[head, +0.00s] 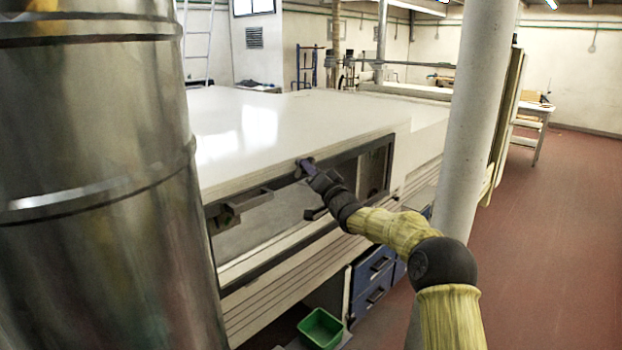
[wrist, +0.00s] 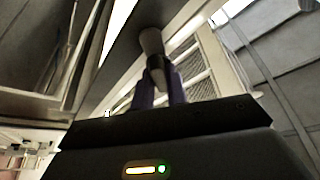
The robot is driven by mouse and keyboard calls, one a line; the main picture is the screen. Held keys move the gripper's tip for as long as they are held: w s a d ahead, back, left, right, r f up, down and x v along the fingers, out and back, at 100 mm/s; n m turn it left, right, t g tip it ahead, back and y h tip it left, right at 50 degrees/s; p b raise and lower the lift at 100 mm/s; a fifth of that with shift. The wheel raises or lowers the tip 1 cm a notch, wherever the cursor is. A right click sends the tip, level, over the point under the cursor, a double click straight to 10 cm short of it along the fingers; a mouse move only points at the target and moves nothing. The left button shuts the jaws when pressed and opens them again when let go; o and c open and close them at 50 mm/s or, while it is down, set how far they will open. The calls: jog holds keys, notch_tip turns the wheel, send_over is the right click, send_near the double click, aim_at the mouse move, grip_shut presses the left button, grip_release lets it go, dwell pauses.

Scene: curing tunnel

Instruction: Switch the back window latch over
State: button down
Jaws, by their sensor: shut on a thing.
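The curing tunnel is a long box with a white top (head: 280,115) and dark-framed windows along its side. My gripper (head: 306,167) is at the upper edge of the window frame, towards the far end. In the wrist view my gripper (wrist: 160,88) is shut on the back window latch (wrist: 152,42), a grey-brown rounded lever standing up between the purple-tinted fingers. The fingers hide its lower part, and in the head view my gripper covers most of it. I cannot tell which way the latch is turned.
A large metal duct (head: 95,180) stands close on the left. A pale round column (head: 478,110) stands right of the tunnel, behind my arm. Blue drawers (head: 372,278) and a green bin (head: 320,328) are below the windows. The red floor (head: 560,230) on the right is clear.

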jog(key=shift+w+d+f+n+g+y, duration=0.1)
jog(key=shift+n+g+y, duration=0.55)
jog(key=shift+n, duration=1.2)
jog(key=shift+w+a+f+n+g+y, duration=0.1)
jog(key=shift+n+g+y, duration=0.5)
jog(key=shift+n, duration=1.2)
jog(key=shift+d+f+n+g+y, duration=0.1)
jog(key=shift+n+g+y, duration=0.25)
jog(key=shift+n+y, duration=1.05)
jog(key=shift+n+h, duration=0.45)
jog(key=shift+n, duration=0.1)
jog(key=c, duration=1.4)
grip_release()
jog(key=shift+r, duration=0.15)
jog(key=shift+s+d, duration=0.1)
jog(key=shift+d, duration=0.05)
